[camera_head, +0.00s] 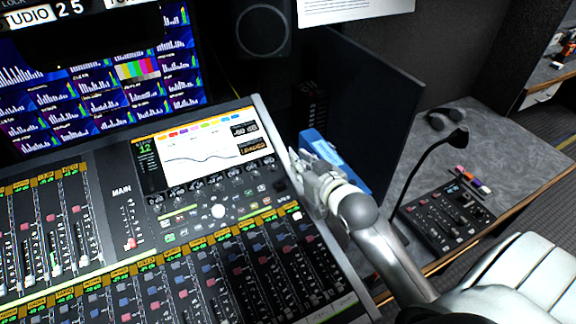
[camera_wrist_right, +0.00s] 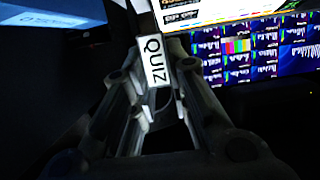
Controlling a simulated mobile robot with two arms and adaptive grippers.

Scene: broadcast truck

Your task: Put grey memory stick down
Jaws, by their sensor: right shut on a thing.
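My right gripper (camera_head: 308,172) reaches over the right edge of the mixing console, beside its lit screen. In the right wrist view its fingers (camera_wrist_right: 158,100) are shut on a small stick (camera_wrist_right: 156,62) with a white label reading "QUIZ". I take this for the grey memory stick; its body is in shadow and its colour is hard to tell. In the head view the gripper hides the stick. My left gripper is not in view.
A blue box (camera_head: 338,160) stands just behind the gripper, before a dark monitor (camera_head: 365,105). The console (camera_head: 200,240) fills the left. On the right, the grey desk (camera_head: 520,160) holds headphones (camera_head: 447,118), a gooseneck microphone (camera_head: 455,138) and a control panel (camera_head: 440,215) with several coloured pieces.

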